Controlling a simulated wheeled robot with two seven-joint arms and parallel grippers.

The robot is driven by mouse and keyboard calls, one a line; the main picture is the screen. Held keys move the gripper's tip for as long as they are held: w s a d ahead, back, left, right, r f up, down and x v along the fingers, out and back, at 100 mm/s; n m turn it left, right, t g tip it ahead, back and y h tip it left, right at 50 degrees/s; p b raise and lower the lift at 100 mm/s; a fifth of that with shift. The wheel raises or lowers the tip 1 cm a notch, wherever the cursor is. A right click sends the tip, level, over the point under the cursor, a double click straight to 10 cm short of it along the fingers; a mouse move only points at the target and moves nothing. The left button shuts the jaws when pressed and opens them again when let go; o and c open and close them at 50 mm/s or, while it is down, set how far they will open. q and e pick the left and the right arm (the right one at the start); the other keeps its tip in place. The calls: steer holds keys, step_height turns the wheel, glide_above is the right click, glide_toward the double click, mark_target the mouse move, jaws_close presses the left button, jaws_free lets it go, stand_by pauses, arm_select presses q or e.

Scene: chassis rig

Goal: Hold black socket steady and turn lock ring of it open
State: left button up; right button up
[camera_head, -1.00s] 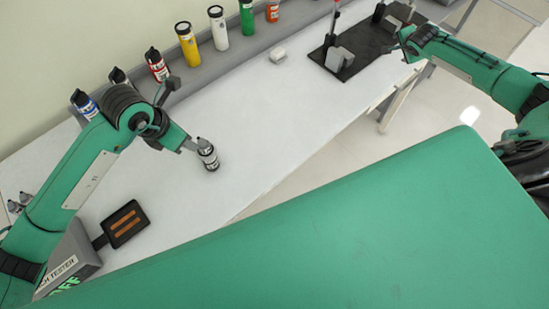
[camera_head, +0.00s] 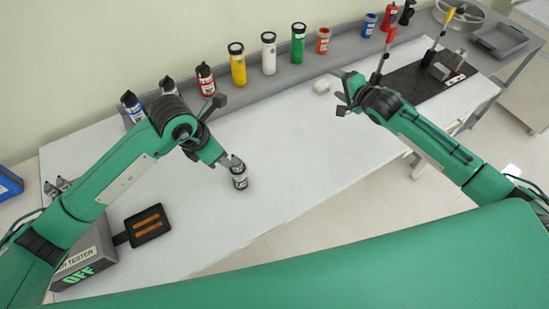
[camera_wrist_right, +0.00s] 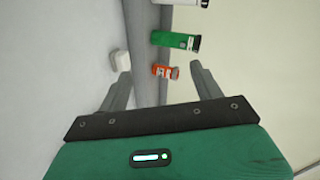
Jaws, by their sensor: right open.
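The black socket (camera_head: 240,181), a short dark cylinder with a white label band, stands upright on the white table. My left gripper (camera_head: 233,162) is at its upper part, with the fingers closed on it; the fingers hide part of its top, and I cannot make out the lock ring. My right gripper (camera_head: 343,95) is open and empty, above the table to the right of the socket and well apart from it. In the right wrist view, the spread fingers of my right gripper (camera_wrist_right: 159,72) have nothing between them.
Several coloured bottles, among them a green one (camera_head: 298,44) and an orange one (camera_head: 323,42), line the grey back ledge. A small white block (camera_head: 321,87) lies near it. A dark tray (camera_head: 147,225) and a tester box (camera_head: 85,262) are at left. The middle tabletop is clear.

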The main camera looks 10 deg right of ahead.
mark_target(237, 179)
steer(key=s+a+f+m+g+y, duration=0.1)
steer(key=s+a+f+m, duration=0.1)
steer(key=s+a+f, duration=0.1)
steer(key=s+a+f+m+g+y, duration=0.1)
steer(key=s+a+f+m, duration=0.1)
steer(key=s+a, duration=0.3)
steer(key=s+a+f+m+g+y, duration=0.1)
steer(key=s+a+f+m, duration=0.1)
steer(key=a+f, duration=0.3)
steer(key=shift+s+a+m+y, duration=0.3)
steer(key=shift+s+a, duration=0.5)
steer(key=shift+s, duration=0.1)
steer(key=s+a+m+y, duration=0.1)
steer(key=s+a+m, duration=0.1)
steer(key=s+a, duration=0.1)
steer(key=s+a+f+m+g+y, duration=0.1)
steer(key=s+a+m, duration=0.1)
steer(key=s+a, duration=0.2)
steer(key=s+a+f+m+g+y, duration=0.1)
steer(key=s+a+m, duration=0.1)
steer(key=s+a, duration=0.1)
steer(key=shift+s+a+f+m, duration=0.1)
steer(key=shift+s+a+m, duration=0.2)
steer(key=shift+s, duration=0.35)
steer(key=shift+a+y, duration=0.2)
steer(key=shift+y, duration=0.1)
steer(key=x, duration=1.3)
steer(key=shift+a+f, duration=0.1)
steer(key=shift+f, duration=0.15)
steer(key=c, duration=1.3)
